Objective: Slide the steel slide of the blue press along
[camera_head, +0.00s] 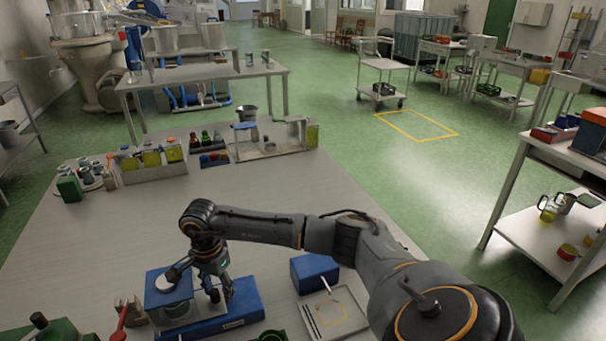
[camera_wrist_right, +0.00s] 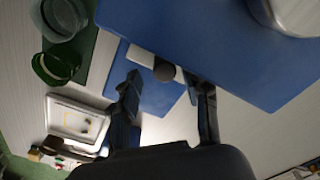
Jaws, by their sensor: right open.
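The blue press (camera_head: 241,308) stands at the near edge of the table, with a blue top plate (camera_head: 160,290) and a round pale metal piece above it. The right wrist view shows a large blue plate of it (camera_wrist_right: 190,40). A pale steel strip, apparently the steel slide (camera_wrist_right: 140,56), shows there beside a dark round knob (camera_wrist_right: 165,72). My right gripper (camera_head: 222,287) is at the press, pointing down; in the wrist view its open fingers (camera_wrist_right: 168,92) lie either side of the knob. Contact cannot be told. My left gripper is not in view.
A blue box (camera_head: 313,272) and a pale tray (camera_head: 335,314) lie right of the press. A red-handled tool (camera_head: 120,322) and a green object (camera_head: 48,331) are on its left. Bottles and bins (camera_head: 152,165) line the far edge. The table's middle is clear.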

